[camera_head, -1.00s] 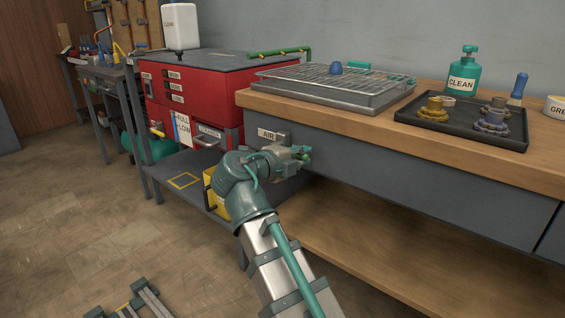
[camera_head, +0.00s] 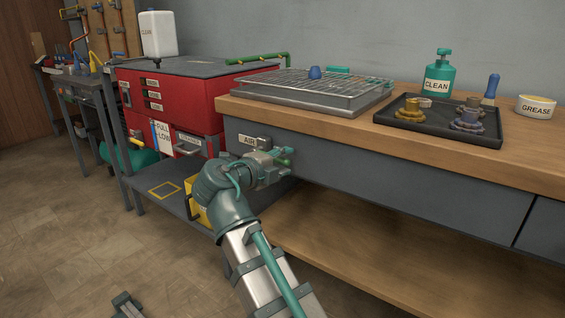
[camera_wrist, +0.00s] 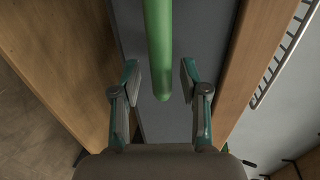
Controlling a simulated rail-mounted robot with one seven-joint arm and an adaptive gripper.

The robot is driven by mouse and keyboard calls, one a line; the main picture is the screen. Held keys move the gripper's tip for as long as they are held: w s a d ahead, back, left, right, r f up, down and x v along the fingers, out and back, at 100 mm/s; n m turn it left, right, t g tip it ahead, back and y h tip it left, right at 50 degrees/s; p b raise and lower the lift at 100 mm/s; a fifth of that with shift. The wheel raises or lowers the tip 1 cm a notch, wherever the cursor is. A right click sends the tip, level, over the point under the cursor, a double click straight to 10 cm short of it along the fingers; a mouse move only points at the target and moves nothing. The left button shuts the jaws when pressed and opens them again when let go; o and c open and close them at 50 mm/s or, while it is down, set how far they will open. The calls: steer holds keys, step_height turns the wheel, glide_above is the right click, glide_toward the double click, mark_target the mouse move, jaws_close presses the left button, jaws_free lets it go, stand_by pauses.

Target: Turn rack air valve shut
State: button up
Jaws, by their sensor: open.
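The air valve shows as a long green handle (camera_wrist: 158,45) in the wrist view, running from the top edge down to a rounded end. It lies between the two fingers of my gripper (camera_wrist: 159,80), with a gap on both sides. My gripper is open and neither finger appears to touch the handle. In the head view my gripper (camera_head: 277,160) is at the grey bench front, just right of the AIR label (camera_head: 248,140). A small green end (camera_head: 285,162) shows beside the fingers. My gripper hides most of the valve there.
The wooden bench top (camera_head: 330,123) overhangs close above my gripper. It carries a wire rack on a tray (camera_head: 322,98) and a black tray (camera_head: 440,133) of parts. A red cabinet (camera_head: 180,108) stands left. A lower wooden shelf (camera_head: 350,255) lies below.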

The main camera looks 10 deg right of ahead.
steer(key=v, duration=1.2)
steer(key=shift+r, duration=0.1)
